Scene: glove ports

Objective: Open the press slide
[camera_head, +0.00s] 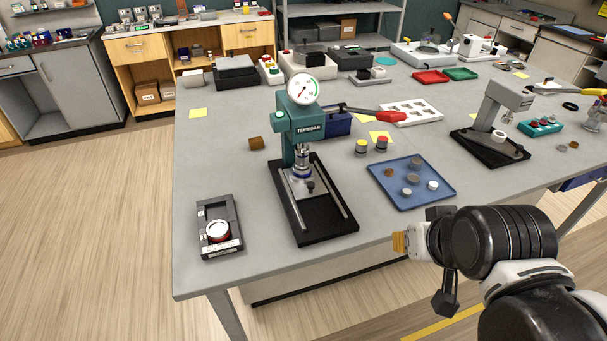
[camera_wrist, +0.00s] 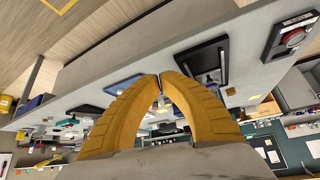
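The press (camera_head: 291,125) is a green column with a round white dial and a red-handled lever. It stands on a black base (camera_head: 322,221) with two pale rails. A grey slide plate (camera_head: 299,177) with a small dark knob (camera_head: 310,187) sits at the rear of the rails, under the ram; the front of the base is bare. The base also shows in the wrist view (camera_wrist: 222,72). My gripper (camera_head: 398,243) is right of the press base, near the table's front edge, apart from the slide. In the wrist view its yellow fingers (camera_wrist: 161,79) meet at the tips, with nothing seen between them.
A blue tray (camera_head: 429,194) with several small round pieces lies right of the press. A dark box with a red button (camera_head: 217,231) lies left of it. The table front between box and press is clear.

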